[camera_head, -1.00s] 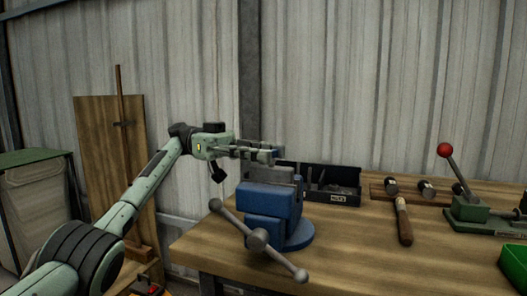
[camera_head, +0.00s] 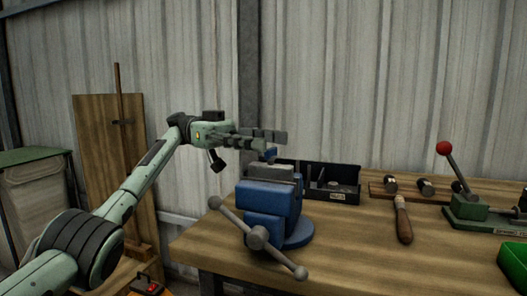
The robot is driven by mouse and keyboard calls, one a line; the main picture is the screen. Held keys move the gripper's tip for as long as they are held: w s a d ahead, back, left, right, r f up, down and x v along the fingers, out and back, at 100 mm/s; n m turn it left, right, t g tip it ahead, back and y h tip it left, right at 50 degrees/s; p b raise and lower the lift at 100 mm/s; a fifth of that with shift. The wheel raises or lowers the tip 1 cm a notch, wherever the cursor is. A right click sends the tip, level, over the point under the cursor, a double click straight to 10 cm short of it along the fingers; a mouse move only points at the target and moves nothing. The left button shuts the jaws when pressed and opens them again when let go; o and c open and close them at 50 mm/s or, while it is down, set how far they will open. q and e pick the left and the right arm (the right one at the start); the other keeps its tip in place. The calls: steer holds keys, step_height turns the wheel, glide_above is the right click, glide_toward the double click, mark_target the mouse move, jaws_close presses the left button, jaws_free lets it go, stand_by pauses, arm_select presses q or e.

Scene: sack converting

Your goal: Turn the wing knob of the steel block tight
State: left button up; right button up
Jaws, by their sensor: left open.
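The steel block (camera_head: 270,171) is a grey piece at the top of the blue vise (camera_head: 268,200) on the bench. A small blue part, probably the wing knob (camera_head: 268,154), stands above the block. My left gripper (camera_head: 277,136) is open and empty, with its fingers pointing right just above the blue part. A small gap seems to show between the fingers and the knob. The knob's wings are too small to make out, so I cannot tell how it is turned. My right gripper is not in view.
A black tool box (camera_head: 335,194) stands behind the vise. The vise's handle bar (camera_head: 257,238) slants across its front. A wooden-handled tool (camera_head: 403,220) and a green press with a red-balled lever (camera_head: 458,185) are at right. The front bench top is clear.

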arm_select(q)
step_height(320, 180, up, 8)
stand_by(0.4)
